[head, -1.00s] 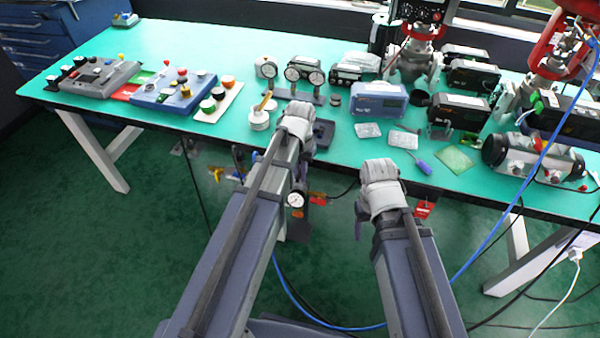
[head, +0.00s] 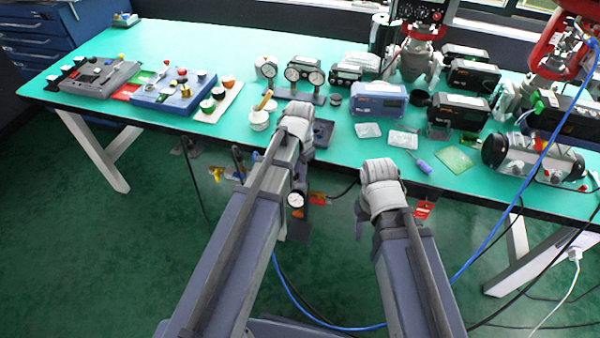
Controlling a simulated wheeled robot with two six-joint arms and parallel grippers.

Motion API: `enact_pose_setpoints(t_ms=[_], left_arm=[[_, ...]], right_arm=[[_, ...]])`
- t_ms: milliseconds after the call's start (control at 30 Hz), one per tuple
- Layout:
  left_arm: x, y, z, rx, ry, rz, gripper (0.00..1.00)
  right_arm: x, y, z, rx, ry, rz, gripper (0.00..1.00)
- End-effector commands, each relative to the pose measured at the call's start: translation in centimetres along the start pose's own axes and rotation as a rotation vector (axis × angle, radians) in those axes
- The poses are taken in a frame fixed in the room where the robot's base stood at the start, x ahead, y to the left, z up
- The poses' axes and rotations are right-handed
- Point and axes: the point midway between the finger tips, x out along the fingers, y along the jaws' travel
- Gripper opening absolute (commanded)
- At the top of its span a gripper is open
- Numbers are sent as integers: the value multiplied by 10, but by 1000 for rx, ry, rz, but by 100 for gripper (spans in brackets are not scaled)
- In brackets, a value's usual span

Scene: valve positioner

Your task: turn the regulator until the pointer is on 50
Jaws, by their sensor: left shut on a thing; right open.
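The regulator's round white gauge (head: 296,199) shows just below the table's front edge, beside my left wrist. Its pointer is too small to read. My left gripper (head: 300,172) reaches down at the regulator, above the gauge, and is shut on it. My wrist and forearm hide most of the fingers and the regulator's knob. My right gripper (head: 359,217) is open and empty, to the right of the gauge and in front of the table edge. Its fingers are mostly hidden by its wrist.
The green table (head: 190,47) carries gauges (head: 304,72), a blue-grey positioner box (head: 378,101), a white pot (head: 259,119) and a screwdriver (head: 420,163). Red tags (head: 422,209) hang below its edge. A blue hose (head: 500,222) crosses at right. Floor at left is clear.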

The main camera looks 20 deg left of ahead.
Motion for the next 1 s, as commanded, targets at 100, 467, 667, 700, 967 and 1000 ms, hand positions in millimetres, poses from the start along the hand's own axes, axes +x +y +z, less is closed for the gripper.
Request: enact_pose_setpoints(t_ms=[100, 467, 667, 700, 967, 1000], left_arm=[[0, 0, 0, 1, 0, 0, 0], [0, 0, 0, 0, 0, 0, 29], [0, 0, 0, 0, 0, 0, 42], [0, 0, 0, 0, 0, 0, 42], [-4, 0, 0, 0, 0, 0, 42], [-6, 0, 0, 0, 0, 0, 42]], right_arm=[[0, 0, 0, 0, 0, 0, 62], [0, 0, 0, 0, 0, 0, 62], [0, 0, 0, 0, 0, 0, 62], [0, 0, 0, 0, 0, 0, 62], [-4, 0, 0, 0, 0, 0, 62], [-6, 1, 0, 0, 0, 0, 62]])
